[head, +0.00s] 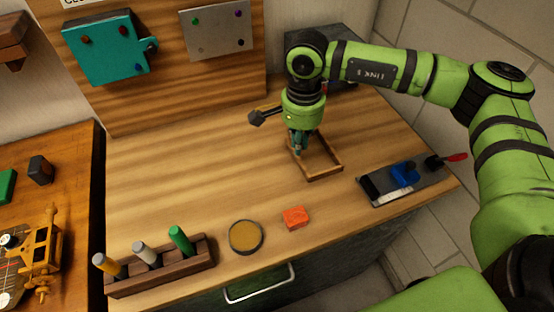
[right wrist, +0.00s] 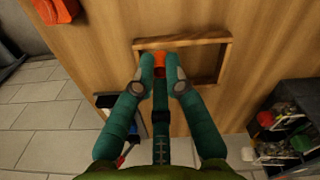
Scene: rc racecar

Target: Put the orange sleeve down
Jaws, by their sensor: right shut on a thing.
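My right gripper (head: 299,150) points down at the left part of a shallow wooden tray (head: 325,173) on the workbench. In the right wrist view its teal fingertips (right wrist: 162,75) are shut on the small orange sleeve (right wrist: 159,57). The sleeve shows only partly between the fingertips, and the fingers hide it in the head view. The tray also shows in the right wrist view (right wrist: 190,42), with the sleeve over its left end. I cannot tell whether the sleeve touches the tray's floor. My left gripper is out of view.
An orange-red block (head: 295,217) and a round dish (head: 246,237) lie near the front edge. A wooden rack (head: 170,273) holds several upright tools at front left. A dark tool with a blue part (head: 404,180) lies right of the tray. The bench's middle left is clear.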

